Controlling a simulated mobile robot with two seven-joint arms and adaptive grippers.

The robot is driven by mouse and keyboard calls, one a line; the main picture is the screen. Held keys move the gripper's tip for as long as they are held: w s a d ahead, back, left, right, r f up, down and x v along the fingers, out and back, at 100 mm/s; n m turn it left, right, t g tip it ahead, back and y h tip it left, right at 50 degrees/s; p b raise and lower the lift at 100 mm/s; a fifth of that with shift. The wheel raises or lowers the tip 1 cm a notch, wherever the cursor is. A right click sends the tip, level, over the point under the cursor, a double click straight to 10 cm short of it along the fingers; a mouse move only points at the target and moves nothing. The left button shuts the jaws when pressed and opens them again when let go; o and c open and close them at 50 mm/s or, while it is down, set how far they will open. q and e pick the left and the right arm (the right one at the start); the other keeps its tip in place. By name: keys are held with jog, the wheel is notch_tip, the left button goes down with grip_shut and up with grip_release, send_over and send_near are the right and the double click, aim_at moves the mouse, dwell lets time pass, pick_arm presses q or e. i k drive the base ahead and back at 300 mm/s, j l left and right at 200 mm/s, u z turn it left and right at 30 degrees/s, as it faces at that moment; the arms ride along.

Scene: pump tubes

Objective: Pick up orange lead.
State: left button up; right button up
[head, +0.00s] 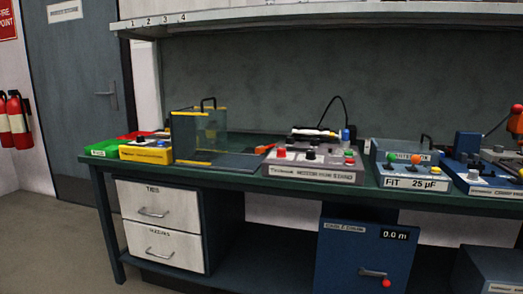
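No lead can be picked out for certain as the orange one. A small orange-red piece (264,149) lies on the green-topped bench between the clear guard box and the grey test stand. It is too small to tell what it is. An orange knob or plug (415,159) sits on the blue unit labelled "FIT 25 µF" (412,181). Neither of my grippers is in view.
The bench (225,174) crosses the view, with drawers (157,212) below left and a blue cabinet (362,255) below. On it stand a green tray (103,149), a yellow unit (146,154), the guard box (199,134) and the test stand (312,165). Floor shows at left.

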aim_at(260, 149)
jog(key=i+j, duration=0.2)
jog(key=j, duration=0.2)
jog(key=i+j, duration=0.2)
jog(key=j, duration=0.2)
jog(key=i+j, duration=0.2)
jog(key=j, duration=0.2)
jog(key=i+j, duration=0.2)
jog(key=j, duration=0.2)
jog(key=i+j+z, duration=0.1)
jog(key=j, duration=0.3)
jog(key=i, duration=0.1)
